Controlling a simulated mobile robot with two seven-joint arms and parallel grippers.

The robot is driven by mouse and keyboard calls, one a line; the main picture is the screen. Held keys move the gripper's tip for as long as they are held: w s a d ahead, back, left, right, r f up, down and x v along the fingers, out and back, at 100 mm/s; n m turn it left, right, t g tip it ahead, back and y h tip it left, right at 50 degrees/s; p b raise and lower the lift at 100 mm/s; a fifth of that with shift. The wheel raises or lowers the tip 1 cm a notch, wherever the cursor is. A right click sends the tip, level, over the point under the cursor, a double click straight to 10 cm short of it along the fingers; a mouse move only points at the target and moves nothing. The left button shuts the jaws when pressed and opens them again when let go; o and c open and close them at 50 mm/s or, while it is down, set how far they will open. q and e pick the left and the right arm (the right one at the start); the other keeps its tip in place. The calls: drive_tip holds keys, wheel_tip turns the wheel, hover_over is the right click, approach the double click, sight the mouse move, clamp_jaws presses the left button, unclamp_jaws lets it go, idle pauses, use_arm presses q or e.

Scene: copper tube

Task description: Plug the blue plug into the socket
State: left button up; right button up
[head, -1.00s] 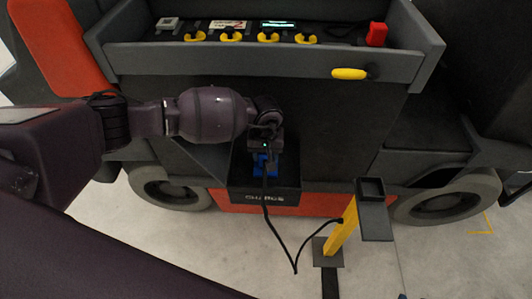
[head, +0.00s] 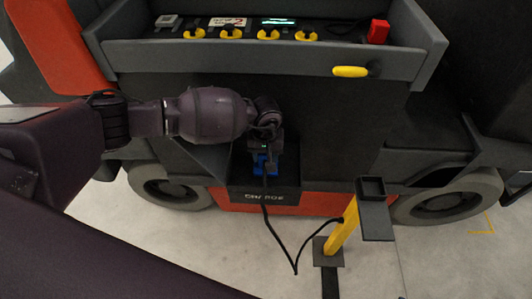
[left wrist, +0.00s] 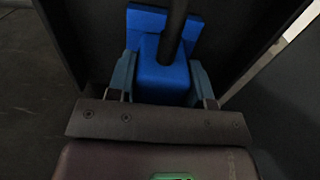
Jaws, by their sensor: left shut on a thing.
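The blue plug (left wrist: 162,77) with its thick black cable is between the two fingers of my left gripper (left wrist: 165,80) in the left wrist view. A blue plate-like part (left wrist: 140,20) shows just beyond the plug; whether it is the socket or part of the plug, and whether they touch, I cannot tell. In the head view my left gripper (head: 265,158) is shut on the blue plug (head: 262,168) inside the dark charge box (head: 264,196) on the vehicle's side. The gripper and box walls hide the plug's front end. My right gripper is not in view.
The black cable (head: 275,240) hangs from the plug and loops to a yellow post (head: 343,230) with a dark holder (head: 372,188) on the floor. Above is a grey tray (head: 250,62) with yellow hooks and a red part (head: 378,31). The box walls stand close around the gripper.

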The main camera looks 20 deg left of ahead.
use_arm(q)
drive_tip(key=o, duration=0.9)
drive_tip(key=shift+f, duration=0.1)
drive_tip(key=shift+o, duration=0.2)
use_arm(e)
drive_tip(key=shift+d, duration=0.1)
use_arm(q)
wheel_tip(320, 180, up, 6)
drive_tip(key=shift+f+p, duration=0.25)
drive_tip(key=shift+p, duration=0.2)
wheel_tip(320, 180, up, 4)
drive_tip(key=shift+f, duration=0.1)
drive_tip(key=shift+r, duration=0.75)
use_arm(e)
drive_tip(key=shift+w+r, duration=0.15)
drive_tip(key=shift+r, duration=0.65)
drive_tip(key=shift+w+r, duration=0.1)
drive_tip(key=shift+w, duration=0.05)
